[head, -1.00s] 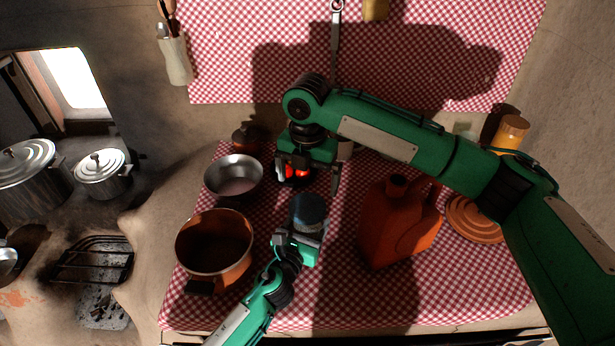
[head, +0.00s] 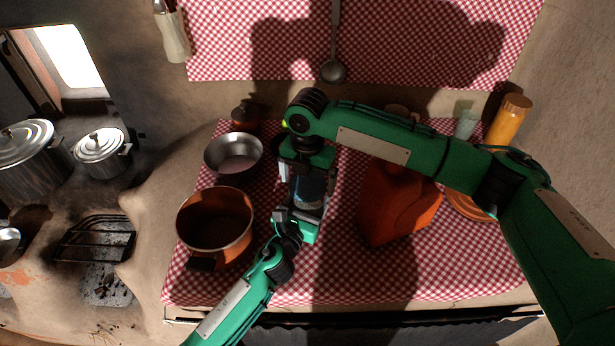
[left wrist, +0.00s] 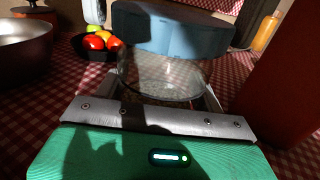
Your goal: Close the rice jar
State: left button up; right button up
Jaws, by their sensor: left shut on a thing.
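The rice jar is clear glass, with pale contents low inside, and stands in front of my left gripper in the left wrist view (left wrist: 165,82). Its wide blue lid (left wrist: 172,30) sits over the mouth; I cannot tell whether it is fully seated. My left gripper (head: 303,212) is shut on the jar's glass body, from the front. My right gripper (head: 307,172) points down over the jar, its fingers spread on either side of the lid, with a small gap visible. The right palm hides part of the lid in the head view.
A copper pot (head: 215,222) and a metal bowl (head: 233,155) stand left of the jar. A red-orange jug (head: 395,210) stands close on the right. A dark bowl of tomatoes (left wrist: 95,45) is behind. The front right of the cloth is clear.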

jog(key=c, duration=0.7)
jog(key=shift+m, duration=1.7)
jog(key=o, duration=0.9)
jog(key=shift+r, duration=0.15)
jog(key=shift+r, duration=2.1)
